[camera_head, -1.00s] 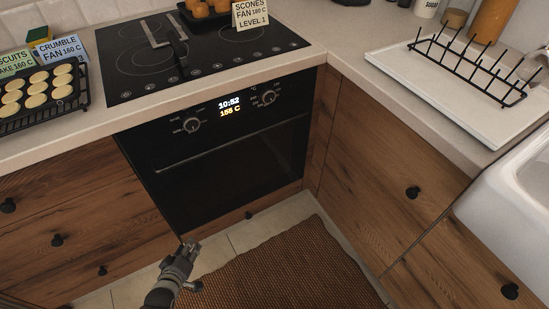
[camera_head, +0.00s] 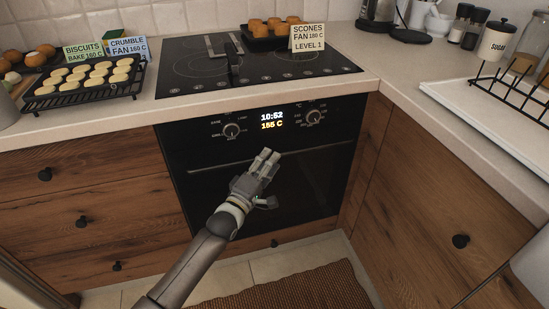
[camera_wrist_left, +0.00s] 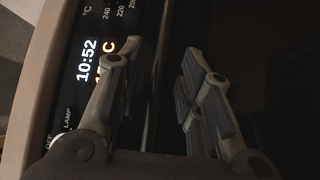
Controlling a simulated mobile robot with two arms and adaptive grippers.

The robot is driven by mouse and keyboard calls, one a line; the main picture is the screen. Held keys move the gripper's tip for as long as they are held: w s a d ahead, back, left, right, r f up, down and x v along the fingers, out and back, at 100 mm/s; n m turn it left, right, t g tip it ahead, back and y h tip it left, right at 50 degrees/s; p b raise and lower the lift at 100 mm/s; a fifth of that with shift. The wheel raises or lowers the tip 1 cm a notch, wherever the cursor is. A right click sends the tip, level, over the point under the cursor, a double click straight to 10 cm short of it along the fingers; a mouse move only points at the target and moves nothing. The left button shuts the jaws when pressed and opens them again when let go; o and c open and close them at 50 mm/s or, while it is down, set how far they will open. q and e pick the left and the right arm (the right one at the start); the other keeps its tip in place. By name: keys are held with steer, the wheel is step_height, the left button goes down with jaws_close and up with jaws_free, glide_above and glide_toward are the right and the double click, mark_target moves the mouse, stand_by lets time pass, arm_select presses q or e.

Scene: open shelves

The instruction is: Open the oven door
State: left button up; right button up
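The black oven door (camera_head: 301,190) is shut under the control panel. Its thin handle bar (camera_head: 207,168) runs across the door's top; the bar also shows in the left wrist view (camera_wrist_left: 152,105). My left gripper (camera_head: 267,157) is in front of the handle near its middle. In the left wrist view my left gripper (camera_wrist_left: 162,58) is open, with its fingers apart and the bar running between them. I cannot tell whether either finger touches the bar. My right gripper is in neither view.
The control panel has a lit display (camera_head: 271,120) and two knobs. A hob (camera_head: 190,62) and a rack of biscuits (camera_head: 85,82) are above on the counter. Wooden cabinets (camera_head: 415,195) flank the oven. A brown rug (camera_head: 300,287) lies on the floor before it.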

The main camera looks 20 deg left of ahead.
arm_select(q)
steer(key=shift+x, duration=1.6)
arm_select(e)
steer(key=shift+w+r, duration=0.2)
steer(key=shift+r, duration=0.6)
arm_select(q)
jaws_close()
